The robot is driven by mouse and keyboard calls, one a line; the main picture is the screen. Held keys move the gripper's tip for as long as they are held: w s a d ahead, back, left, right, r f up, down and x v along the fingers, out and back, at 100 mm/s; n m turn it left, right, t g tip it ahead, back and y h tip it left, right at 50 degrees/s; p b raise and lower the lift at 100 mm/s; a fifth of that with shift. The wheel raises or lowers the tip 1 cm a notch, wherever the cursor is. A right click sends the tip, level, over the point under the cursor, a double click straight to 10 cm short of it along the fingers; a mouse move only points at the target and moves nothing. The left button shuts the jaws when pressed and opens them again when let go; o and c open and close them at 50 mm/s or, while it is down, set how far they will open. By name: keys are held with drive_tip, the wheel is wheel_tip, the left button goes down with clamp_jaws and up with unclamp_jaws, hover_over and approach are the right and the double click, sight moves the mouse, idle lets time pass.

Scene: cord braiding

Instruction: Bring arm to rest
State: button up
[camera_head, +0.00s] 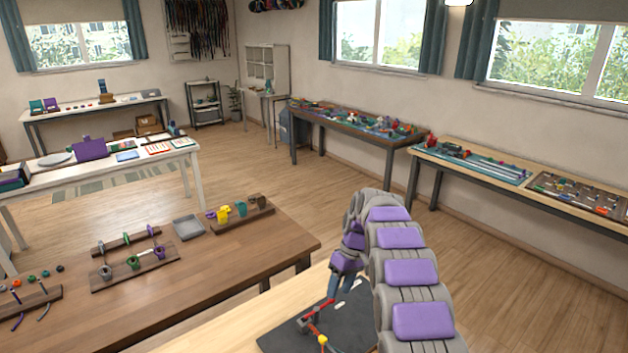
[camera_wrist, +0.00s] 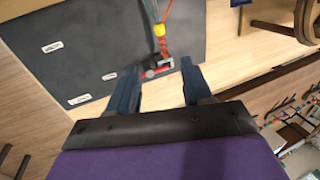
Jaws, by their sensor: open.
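My gripper (camera_head: 341,284) hangs at the end of my purple and grey arm, over the far part of a dark mat (camera_head: 278,343). In the wrist view its two blue fingers (camera_wrist: 160,84) are spread apart, with nothing held between them. A red and grey clamp-like piece (camera_wrist: 156,67) lies on the mat just beyond the fingertips, apart from them as far as I can tell. A yellow piece (camera_wrist: 159,30) and a red cord (camera_wrist: 168,11) run on from it. The yellow piece also shows in the head view (camera_head: 322,341). My arm hides part of the mat.
A brown table (camera_head: 215,277) with wooden peg racks (camera_head: 136,267) and a grey tray (camera_head: 188,226) stands at left. A white table (camera_head: 100,166) is behind it. Crowded benches (camera_head: 360,125) line the far wall and right. Open floor (camera_head: 300,200) lies between.

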drive_tip(key=s+d+r+m+h, duration=0.1)
drive_tip(key=s+r+m, duration=0.1)
drive_tip(key=s+r, duration=0.7)
drive_tip(key=s+d+r+m, duration=0.15)
drive_tip(key=s+r, duration=0.45)
drive_tip(key=s, duration=0.8)
drive_tip(key=s+d+f+m+h, duration=0.1)
drive_tip(key=s, duration=1.2)
drive_tip(key=s+f+m, duration=0.1)
drive_tip(key=s+m, duration=0.1)
drive_tip(key=s, duration=1.1)
drive_tip(key=shift+d+f+h, duration=0.3)
drive_tip(key=shift+d+h, duration=0.05)
drive_tip(key=shift+h, duration=0.05)
